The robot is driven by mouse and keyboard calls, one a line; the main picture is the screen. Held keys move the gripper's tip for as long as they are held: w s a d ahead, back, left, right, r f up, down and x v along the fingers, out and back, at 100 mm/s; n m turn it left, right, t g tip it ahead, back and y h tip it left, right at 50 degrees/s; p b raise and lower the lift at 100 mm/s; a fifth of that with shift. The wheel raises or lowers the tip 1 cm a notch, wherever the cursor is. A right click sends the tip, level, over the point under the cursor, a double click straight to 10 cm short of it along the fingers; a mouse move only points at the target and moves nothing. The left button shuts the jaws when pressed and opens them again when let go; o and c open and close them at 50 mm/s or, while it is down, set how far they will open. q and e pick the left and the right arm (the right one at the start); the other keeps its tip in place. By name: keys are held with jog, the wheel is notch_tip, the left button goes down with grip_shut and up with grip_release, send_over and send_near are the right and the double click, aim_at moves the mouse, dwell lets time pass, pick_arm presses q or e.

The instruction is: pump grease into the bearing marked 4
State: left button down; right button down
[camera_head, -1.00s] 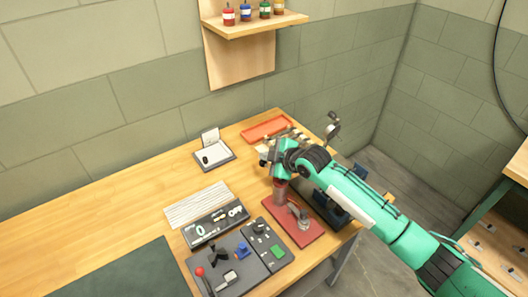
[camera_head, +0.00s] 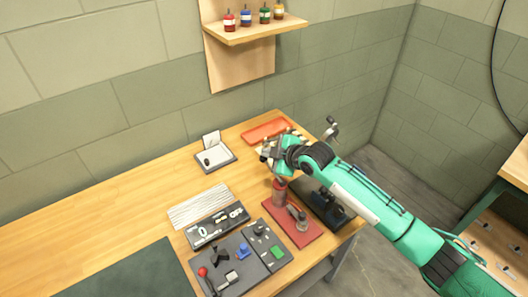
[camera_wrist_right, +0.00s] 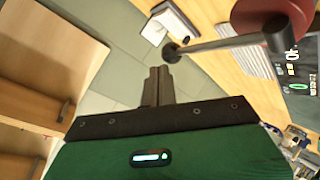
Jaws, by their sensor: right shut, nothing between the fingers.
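A red plate (camera_head: 308,238) near the table's right end carries a reddish cylinder (camera_head: 280,190) and a grey metal fitting (camera_head: 301,219). My right gripper (camera_head: 266,152) is above and just behind the cylinder. In the right wrist view, a red round body (camera_wrist_right: 275,14) has a grey lever (camera_wrist_right: 215,45) with a dark knob (camera_wrist_right: 172,51) at its end. My right gripper's fingers (camera_wrist_right: 158,80) are shut and empty, and the knob appears just beyond their tips. I cannot tell whether they touch. No bearing marked 4 can be made out. My left gripper is out of view.
A black display panel (camera_head: 217,228) and grey control panels (camera_head: 230,266) lie left of the plate. An orange tray (camera_head: 267,130) is at the back. A small white-lined tray (camera_head: 216,160) stands left of it.

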jog(key=shift+s+d+r+p, duration=0.15)
jog(key=shift+r+p, duration=0.35)
jog(key=shift+r, duration=0.25)
jog(key=r+p, duration=0.3)
jog(key=s+r+p, duration=0.1)
jog(key=r, duration=0.1)
jog(key=shift+d, duration=0.35)
jog(key=shift+f, duration=0.1)
